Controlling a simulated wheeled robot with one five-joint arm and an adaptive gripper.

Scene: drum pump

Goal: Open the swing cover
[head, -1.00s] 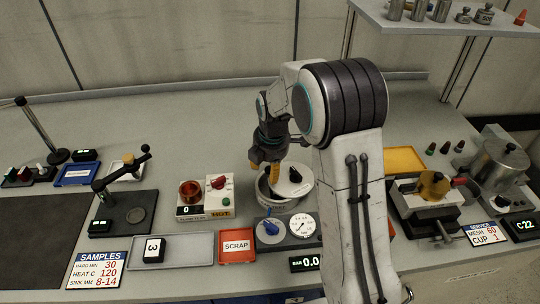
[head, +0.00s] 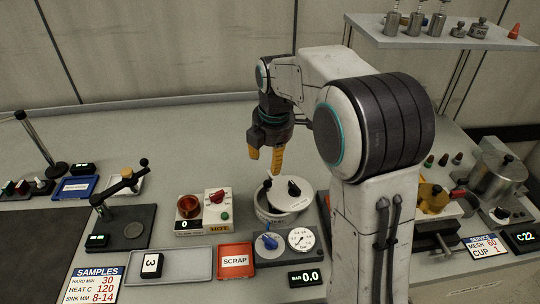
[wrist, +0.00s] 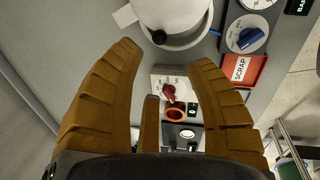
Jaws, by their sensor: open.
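The white round cover (head: 289,200) with dark fittings lies over the grey metal pot (head: 264,213) in the head view. It sits off to the right, so a crescent of the pot shows at the left and front. In the wrist view the white cover (wrist: 172,12) is at the top edge, with a black knob (wrist: 158,37) at its rim. My gripper (head: 265,163) is open and empty, above the pot and slightly to its left, not touching the cover. Its orange fingers are spread in the wrist view (wrist: 165,58). I cannot tell how far the pot's mouth is uncovered.
A gauge box (head: 284,248) with a blue knob stands in front of the pot. The heater (head: 204,212) with a red knob is to the left, and the red scrap tray (head: 235,262) at front left. A shelf (head: 440,34) is at upper right. The back counter is clear.

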